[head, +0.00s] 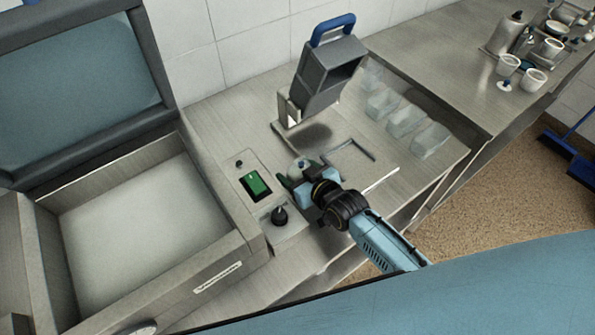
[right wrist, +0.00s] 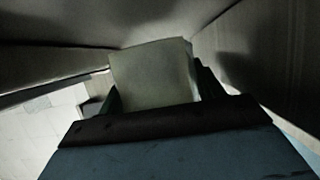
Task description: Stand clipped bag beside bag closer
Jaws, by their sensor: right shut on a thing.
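The grey bag closer (head: 328,75) with a blue handle stands on the steel counter in the head view. My right gripper (head: 293,177) is in front of it, beside the control panel with the green screen. It is shut on a pale, smooth bag (right wrist: 152,75), which fills the space between the fingers in the right wrist view. In the head view only a small pale part of the bag (head: 299,167) shows at the fingertips. No clip can be made out on it. My left gripper is out of view.
A steel machine (head: 240,245) with an open lid stands left. A thin rectangular outline (head: 367,149) lies on the counter right of my gripper. Several clear containers (head: 430,140) line the counter's right side. Cups (head: 533,80) stand at upper right.

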